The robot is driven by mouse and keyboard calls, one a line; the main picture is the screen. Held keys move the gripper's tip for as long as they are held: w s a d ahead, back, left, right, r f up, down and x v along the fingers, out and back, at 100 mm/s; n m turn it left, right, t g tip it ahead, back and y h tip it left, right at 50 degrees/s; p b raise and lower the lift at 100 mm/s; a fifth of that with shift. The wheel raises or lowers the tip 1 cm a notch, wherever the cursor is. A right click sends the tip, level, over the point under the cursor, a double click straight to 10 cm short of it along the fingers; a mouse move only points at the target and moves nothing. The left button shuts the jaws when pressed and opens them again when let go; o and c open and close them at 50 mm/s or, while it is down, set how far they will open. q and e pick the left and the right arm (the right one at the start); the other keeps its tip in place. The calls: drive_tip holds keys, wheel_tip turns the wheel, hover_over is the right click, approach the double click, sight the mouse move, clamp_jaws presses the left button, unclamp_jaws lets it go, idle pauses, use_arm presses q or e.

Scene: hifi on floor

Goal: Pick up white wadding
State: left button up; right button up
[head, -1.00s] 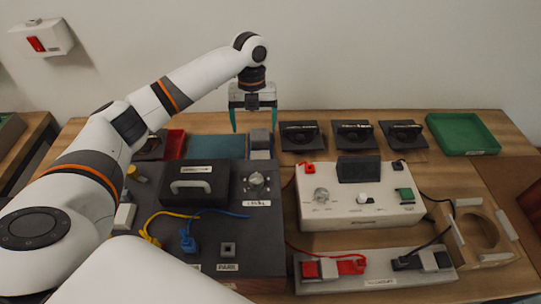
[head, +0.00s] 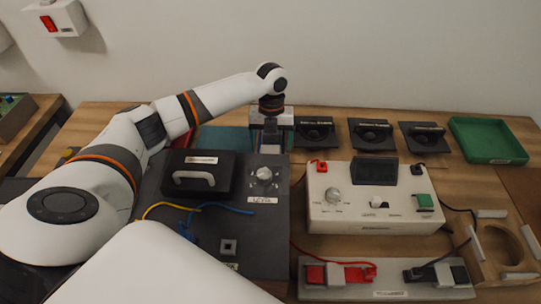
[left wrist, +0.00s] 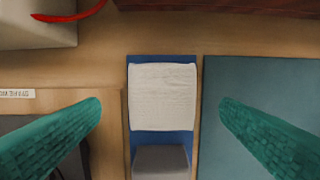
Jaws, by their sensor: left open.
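The white wadding (left wrist: 162,96) is a pale, textured, roughly square pad in the left wrist view. It lies on a blue strip (left wrist: 162,60) with a grey block (left wrist: 161,162) just below it in the picture. My left gripper (left wrist: 160,104) is open and empty, with one teal finger on each side of the wadding and apart from it. In the head view my left gripper (head: 270,128) points down behind the dark panel, and the wadding cannot be made out there. My right gripper is in no view.
A dark panel (head: 262,232) with a black handled box (head: 198,175) stands in front. A teal mat (left wrist: 262,75) lies beside the strip. Several black plates stand along the back, beside a green tray (head: 487,140). A white device (head: 340,215) stands right of the panel.

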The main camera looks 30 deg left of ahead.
sight(270, 152)
use_arm(q)
drive_tip(key=f, duration=0.4)
drive_tip(key=shift+s+d+f, duration=0.1)
drive_tip(key=shift+s+f, duration=0.05)
drive_tip(key=shift+s, duration=0.25)
drive_tip(key=shift+c, duration=0.4)
drive_tip(key=c, duration=1)
drive_tip(key=shift+o, duration=0.2)
